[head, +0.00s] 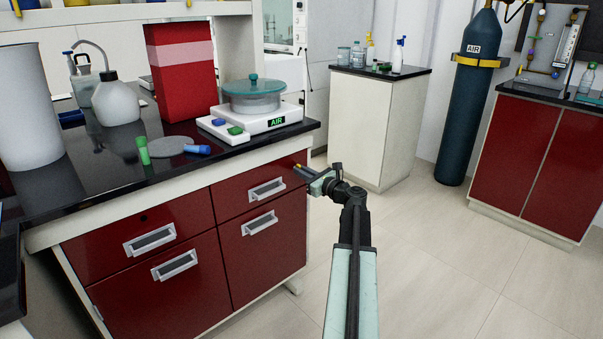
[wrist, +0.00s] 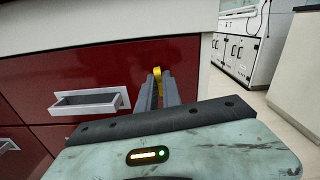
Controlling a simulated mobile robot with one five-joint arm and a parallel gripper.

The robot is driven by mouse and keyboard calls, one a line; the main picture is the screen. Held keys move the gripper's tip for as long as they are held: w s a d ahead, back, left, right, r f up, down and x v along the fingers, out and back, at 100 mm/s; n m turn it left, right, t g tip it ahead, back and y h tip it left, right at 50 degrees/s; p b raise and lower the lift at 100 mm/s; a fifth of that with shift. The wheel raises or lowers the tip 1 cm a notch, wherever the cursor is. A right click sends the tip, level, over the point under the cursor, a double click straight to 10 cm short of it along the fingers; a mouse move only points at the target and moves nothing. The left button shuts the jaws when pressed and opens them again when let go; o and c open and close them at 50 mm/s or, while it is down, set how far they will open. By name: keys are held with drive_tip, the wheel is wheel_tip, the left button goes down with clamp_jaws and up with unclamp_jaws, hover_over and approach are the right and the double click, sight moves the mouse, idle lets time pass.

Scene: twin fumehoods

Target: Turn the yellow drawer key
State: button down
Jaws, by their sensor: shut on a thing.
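The yellow drawer key (wrist: 157,71) stands out from the red front of the upper right drawer (wrist: 95,78), right of that drawer's handle. In the wrist view my gripper (wrist: 158,84) has its two grey fingers closed around the key, with the yellow top showing between and above the tips. In the head view a small bit of the key (head: 298,166) shows at the tip of my gripper (head: 305,170), against the right part of the drawer front. The keyhole is hidden behind the fingers. The drawer looks closed.
The drawer handle (wrist: 88,101) juts out left of the fingers. The black worktop (head: 100,165) overhangs above, with a scale (head: 260,122), a red box (head: 180,75) and bottles. A white cabinet (head: 372,125) stands behind. The floor to the right is clear.

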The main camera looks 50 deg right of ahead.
drive_tip(key=shift+n, duration=8.1)
drive_tip(key=c, duration=1.5)
unclamp_jaws()
drive_tip(key=shift+s, duration=0.1)
